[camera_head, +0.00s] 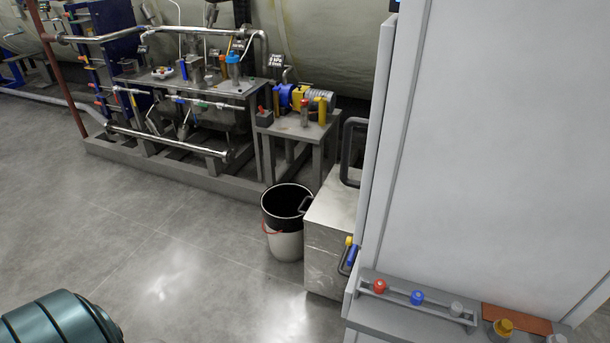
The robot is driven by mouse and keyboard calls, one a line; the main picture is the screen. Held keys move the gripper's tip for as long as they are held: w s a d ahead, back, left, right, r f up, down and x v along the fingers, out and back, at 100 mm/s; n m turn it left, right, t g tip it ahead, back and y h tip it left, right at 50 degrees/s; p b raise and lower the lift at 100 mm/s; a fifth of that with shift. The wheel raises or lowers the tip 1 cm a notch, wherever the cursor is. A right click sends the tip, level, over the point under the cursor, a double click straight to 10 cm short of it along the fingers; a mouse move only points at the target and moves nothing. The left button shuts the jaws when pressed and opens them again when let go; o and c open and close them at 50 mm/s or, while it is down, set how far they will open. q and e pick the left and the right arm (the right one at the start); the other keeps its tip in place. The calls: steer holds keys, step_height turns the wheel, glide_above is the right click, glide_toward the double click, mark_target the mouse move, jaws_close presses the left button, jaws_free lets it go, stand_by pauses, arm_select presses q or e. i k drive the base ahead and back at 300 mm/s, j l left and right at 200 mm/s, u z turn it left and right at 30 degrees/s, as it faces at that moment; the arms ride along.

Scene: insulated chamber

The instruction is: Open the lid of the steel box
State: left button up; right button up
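The steel box (326,245) stands on the floor right of centre, beside the tall white cabinet, which hides its right part. Its visible top (336,192) lies flat, and the lid looks closed. Neither of my grippers is in view.
A black-and-white bucket (285,243) stands close to the box's left side. A grey ledge (400,322) with coloured knobs is at lower right. Open floor (170,270) lies left.

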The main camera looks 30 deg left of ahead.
mark_target(334, 207)
steer(key=j+z, duration=0.15)
steer(key=j, duration=2.8)
